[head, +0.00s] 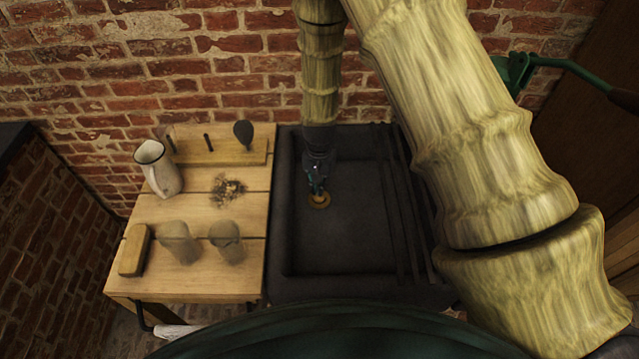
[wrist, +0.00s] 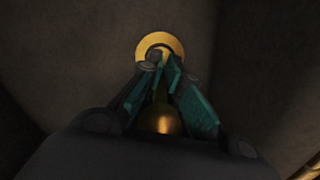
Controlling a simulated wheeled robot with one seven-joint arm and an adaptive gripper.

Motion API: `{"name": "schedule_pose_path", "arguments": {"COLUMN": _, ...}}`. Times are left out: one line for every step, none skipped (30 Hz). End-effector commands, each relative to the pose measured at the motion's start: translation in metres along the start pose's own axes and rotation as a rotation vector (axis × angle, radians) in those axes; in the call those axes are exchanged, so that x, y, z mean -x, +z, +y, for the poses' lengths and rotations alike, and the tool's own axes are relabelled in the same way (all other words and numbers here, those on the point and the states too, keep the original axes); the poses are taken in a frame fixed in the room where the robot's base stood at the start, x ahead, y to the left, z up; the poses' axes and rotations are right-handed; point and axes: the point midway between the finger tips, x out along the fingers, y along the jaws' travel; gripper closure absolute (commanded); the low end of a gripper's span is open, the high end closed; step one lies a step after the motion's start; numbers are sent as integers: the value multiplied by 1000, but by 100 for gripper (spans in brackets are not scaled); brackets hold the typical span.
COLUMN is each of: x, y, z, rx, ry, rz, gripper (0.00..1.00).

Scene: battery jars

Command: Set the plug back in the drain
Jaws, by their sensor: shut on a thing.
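The drain shows as a brass ring (head: 319,201) in the floor of the dark sink (head: 350,255). In the wrist view the ring (wrist: 144,45) lies just beyond my fingertips. My gripper (head: 317,188) points down over the drain, with its tips at or very near the ring. It is shut on the plug, a brass rounded piece (wrist: 165,120) that shows between the teal fingers. The fingers hide part of the plug and part of the ring. I cannot tell whether the plug touches the drain.
A wooden table (head: 200,285) stands left of the sink, with a white jug (head: 158,168), two cloudy jars (head: 180,243), a wooden block (head: 134,250) and a small pile of bits (head: 228,188). Ridges line the sink's right side. A green crank (head: 515,72) is at upper right.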

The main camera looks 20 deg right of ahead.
Motion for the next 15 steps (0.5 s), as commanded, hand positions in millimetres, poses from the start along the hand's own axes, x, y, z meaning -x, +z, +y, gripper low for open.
{"name": "schedule_pose_path", "arguments": {"x": 0, "y": 0, "z": 0, "rx": 0, "ry": 0, "rz": 1, "gripper": 100}}
{"name": "schedule_pose_path", "arguments": {"x": 0, "y": 0, "z": 0, "rx": 0, "ry": 0, "rz": 1, "gripper": 100}}
{"name": "schedule_pose_path", "arguments": {"x": 0, "y": 0, "z": 0, "rx": 0, "ry": 0, "rz": 1, "gripper": 100}}
{"name": "schedule_pose_path", "arguments": {"x": 0, "y": 0, "z": 0, "rx": 0, "ry": 0, "rz": 1, "gripper": 100}}
{"name": "schedule_pose_path", "arguments": {"x": 0, "y": 0, "z": 0, "rx": 0, "ry": 0, "rz": 1, "gripper": 100}}
{"name": "schedule_pose_path", "arguments": {"x": 0, "y": 0, "z": 0, "rx": 0, "ry": 0, "rz": 1, "gripper": 100}}
{"name": "schedule_pose_path", "arguments": {"x": 0, "y": 0, "z": 0, "rx": 0, "ry": 0, "rz": 1, "gripper": 100}}
{"name": "schedule_pose_path", "arguments": {"x": 0, "y": 0, "z": 0, "rx": 0, "ry": 0, "rz": 1, "gripper": 100}}
{"name": "schedule_pose_path", "arguments": {"x": 0, "y": 0, "z": 0, "rx": 0, "ry": 0, "rz": 1, "gripper": 100}}
{"name": "schedule_pose_path", "arguments": {"x": 0, "y": 0, "z": 0, "rx": 0, "ry": 0, "rz": 1, "gripper": 100}}
{"name": "schedule_pose_path", "arguments": {"x": 0, "y": 0, "z": 0, "rx": 0, "ry": 0, "rz": 1, "gripper": 90}}
{"name": "schedule_pose_path", "arguments": {"x": 0, "y": 0, "z": 0, "rx": 0, "ry": 0, "rz": 1, "gripper": 83}}
{"name": "schedule_pose_path", "arguments": {"x": 0, "y": 0, "z": 0, "rx": 0, "ry": 0, "rz": 1, "gripper": 77}}
{"name": "schedule_pose_path", "arguments": {"x": 0, "y": 0, "z": 0, "rx": 0, "ry": 0, "rz": 0, "gripper": 72}}
{"name": "schedule_pose_path", "arguments": {"x": 0, "y": 0, "z": 0, "rx": 0, "ry": 0, "rz": 0, "gripper": 68}}
